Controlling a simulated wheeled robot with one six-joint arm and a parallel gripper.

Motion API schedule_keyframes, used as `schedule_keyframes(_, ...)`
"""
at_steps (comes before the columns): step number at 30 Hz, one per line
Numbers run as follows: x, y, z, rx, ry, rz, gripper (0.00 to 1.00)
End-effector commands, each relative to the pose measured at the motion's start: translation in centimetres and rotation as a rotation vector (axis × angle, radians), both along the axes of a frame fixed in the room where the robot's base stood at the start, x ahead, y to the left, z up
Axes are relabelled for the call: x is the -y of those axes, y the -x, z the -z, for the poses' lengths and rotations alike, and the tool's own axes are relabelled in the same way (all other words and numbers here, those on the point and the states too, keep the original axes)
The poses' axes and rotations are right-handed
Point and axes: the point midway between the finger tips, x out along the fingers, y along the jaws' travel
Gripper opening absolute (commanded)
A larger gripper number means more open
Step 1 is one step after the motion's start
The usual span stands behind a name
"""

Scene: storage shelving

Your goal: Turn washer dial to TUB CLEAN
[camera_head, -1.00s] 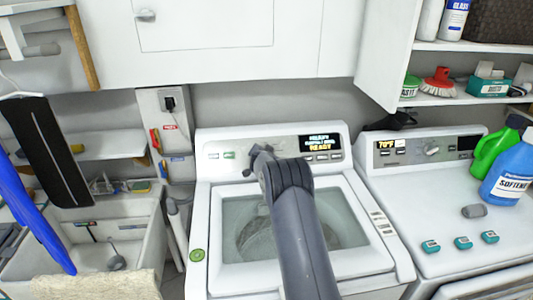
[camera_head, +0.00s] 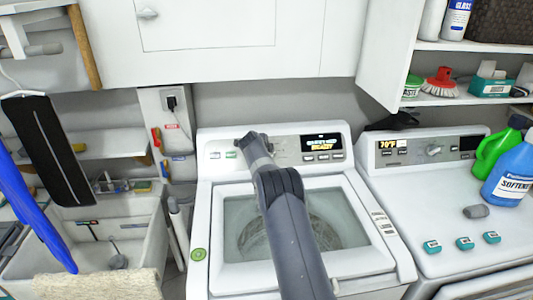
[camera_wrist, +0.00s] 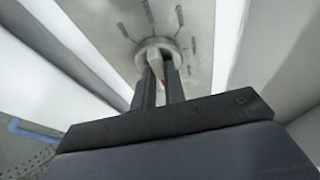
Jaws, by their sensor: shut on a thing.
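The left white washer (camera_head: 207,240) has a control panel with a small lit display (camera_head: 321,143), whose top text is too small to read; the lower line looks like READY. My gripper (camera_head: 250,142) is at the left part of that panel and hides the dial in the head view. In the wrist view the round pale dial (camera_wrist: 150,46) sits on the panel with short label marks around it. The labels are too blurred to read.
A second white machine (camera_head: 410,215) with its own knob (camera_head: 433,150) stands at the right, with blue (camera_head: 512,175) and green (camera_head: 497,148) bottles on it. A sink (camera_head: 30,265) is at the left. White cabinets (camera_head: 220,55) hang above the washer.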

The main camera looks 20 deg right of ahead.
Motion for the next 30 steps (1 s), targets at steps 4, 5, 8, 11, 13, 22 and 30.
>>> schedule_keyframes(4, 0.11, -0.05, 0.03, 0.017, -0.088, 0.083, 0.0)
schedule_keyframes(5, 0.1, -0.07, -0.01, 0.021, -0.105, 0.098, 0.0)
schedule_keyframes(8, 0.13, -0.1, -0.04, 0.03, -0.155, 0.145, 0.0)
schedule_keyframes(11, 0.14, -0.11, -0.07, 0.038, -0.197, 0.183, 0.0)
schedule_keyframes(13, 0.16, -0.14, -0.11, 0.044, -0.222, 0.206, 0.0)
schedule_keyframes(22, 0.19, -0.13, -0.12, 0.054, -0.279, 0.258, 0.0)
schedule_keyframes(30, 0.2, -0.1, -0.07, 0.054, -0.284, 0.264, 0.0)
